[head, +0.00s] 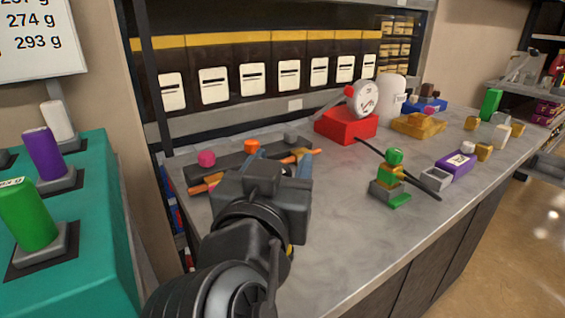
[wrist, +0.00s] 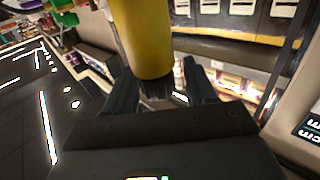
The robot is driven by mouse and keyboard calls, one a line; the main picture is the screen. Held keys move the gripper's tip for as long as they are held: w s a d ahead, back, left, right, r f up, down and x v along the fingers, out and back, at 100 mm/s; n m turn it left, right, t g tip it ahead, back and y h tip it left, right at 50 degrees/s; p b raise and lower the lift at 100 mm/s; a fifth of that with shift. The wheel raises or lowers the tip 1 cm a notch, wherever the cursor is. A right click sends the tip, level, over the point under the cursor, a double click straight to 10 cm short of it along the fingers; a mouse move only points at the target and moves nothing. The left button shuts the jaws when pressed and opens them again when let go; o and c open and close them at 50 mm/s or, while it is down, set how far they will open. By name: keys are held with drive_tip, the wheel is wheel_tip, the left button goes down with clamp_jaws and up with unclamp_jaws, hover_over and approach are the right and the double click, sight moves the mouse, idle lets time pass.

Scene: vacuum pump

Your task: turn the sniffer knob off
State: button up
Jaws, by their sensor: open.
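A dark manifold bar (head: 228,162) lies at the back left of the grey bench in the head view. It carries a pink knob (head: 207,158), an orange knob (head: 252,146) and a grey knob (head: 291,138). No label shows which is the sniffer knob, and I cannot tell. My gripper (head: 280,163) is at the front of the bar, partly hidden by my wrist. In the wrist view its two dark fingers are apart. A yellow cylinder (wrist: 142,38) stands large in front of them there; I cannot tell what it is or whether it touches them.
Orange-tipped rods (head: 203,186) lie along the bar. A red box with a round gauge (head: 366,98) stands right of it, with a dark hose running forward. A green-and-orange fitting (head: 394,172) sits at mid-bench. A teal cabinet (head: 90,255) stands left.

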drive_tip(key=s+a, duration=0.1)
drive_tip(key=s, duration=0.5)
drive_tip(key=shift+s+a, duration=0.15)
drive_tip(key=shift+s, duration=0.15)
drive_tip(key=w+p, duration=0.3)
drive_tip(key=p, duration=0.1)
drive_tip(key=w+d+p, duration=0.1)
drive_tip(key=w+p, duration=0.2)
drive_tip(key=p, duration=0.1)
drive_tip(key=shift+d+p, duration=0.15)
drive_tip(key=shift+p, duration=0.15)
drive_tip(key=shift+c, duration=0.2)
